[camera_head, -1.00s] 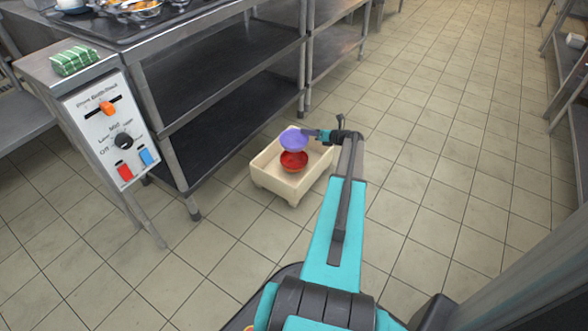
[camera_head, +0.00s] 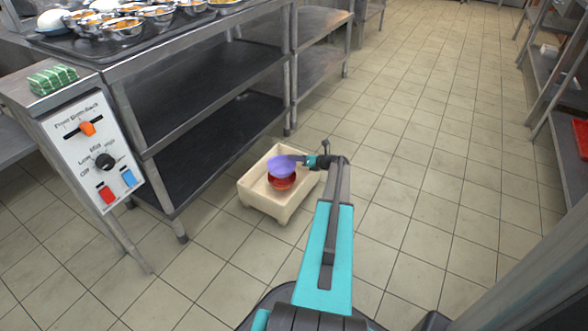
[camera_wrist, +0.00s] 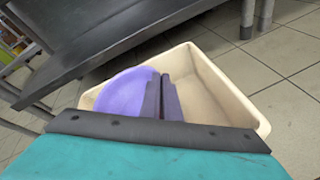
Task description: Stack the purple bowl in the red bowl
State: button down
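The purple bowl (camera_head: 282,164) is at my gripper's tip, directly over the red bowl (camera_head: 281,182) in the head view. It hides the red bowl's far side and inside, so I cannot tell whether the two touch. The red bowl stands in a cream bin (camera_head: 262,201) on the floor. My gripper (camera_head: 301,158) reaches in from the right. In the wrist view, the fingers (camera_wrist: 163,92) are close together at the right edge of the purple bowl (camera_wrist: 125,93), shut on its rim. The red bowl is hidden there.
A metal shelf unit (camera_head: 205,95) stands left of the bin, with several food bowls on its top. A control panel (camera_head: 95,155) with a green-striped block (camera_head: 52,79) is at left. A red tray (camera_head: 581,137) is on the right shelf. Tiled floor right of the bin is clear.

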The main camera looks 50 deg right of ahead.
notch_tip(320, 180, down, 5)
jog(key=shift+r+b, duration=0.1)
jog(key=shift+b, duration=1.1)
jog(key=shift+f, duration=0.35)
jog(key=c, duration=2.3)
grip_release()
jog(key=shift+f, duration=0.1)
jog(key=shift+s+r, duration=0.1)
jog(key=shift+r, duration=0.25)
jog(key=p+v, duration=0.4)
jog(key=v, duration=0.8)
